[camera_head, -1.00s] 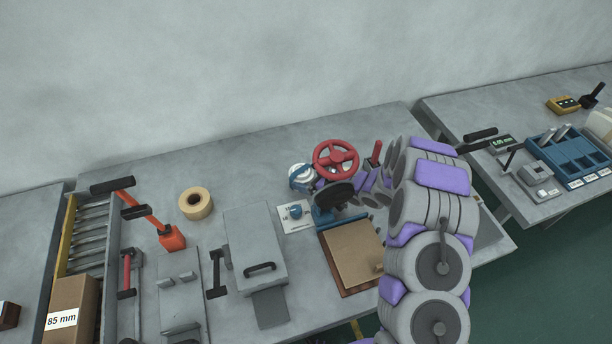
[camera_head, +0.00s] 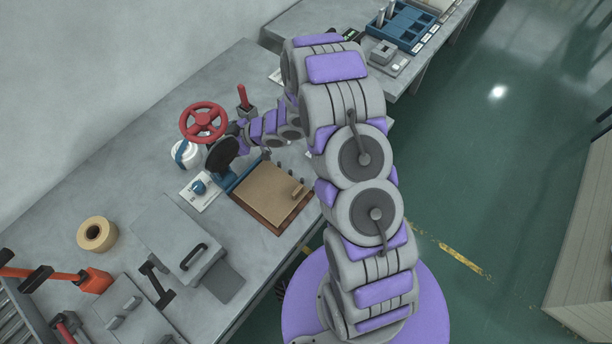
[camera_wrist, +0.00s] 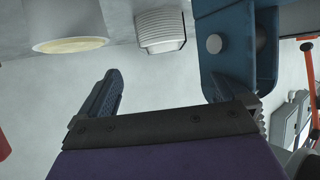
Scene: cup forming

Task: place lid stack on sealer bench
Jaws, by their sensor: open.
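A white ribbed stack (camera_wrist: 160,32), which looks like the lid stack, shows at the top middle of the wrist view. My gripper (camera_wrist: 162,86) is open, with nothing between its fingers. The stack lies beyond the fingertips, apart from them. I cannot make out the stack for sure in the head view. The grey bench (camera_head: 130,190) carries a press with a red handwheel (camera_head: 203,122) and a black disc. My arm reaches over the bench to this press, and my gripper is largely hidden there.
A blue bracket (camera_wrist: 232,60) stands close by the right finger, and a white cylinder (camera_wrist: 65,22) is at upper left. On the bench are a brown board (camera_head: 270,193), a tape roll (camera_head: 97,234) and a grey hinged box (camera_head: 182,245). Green floor lies right.

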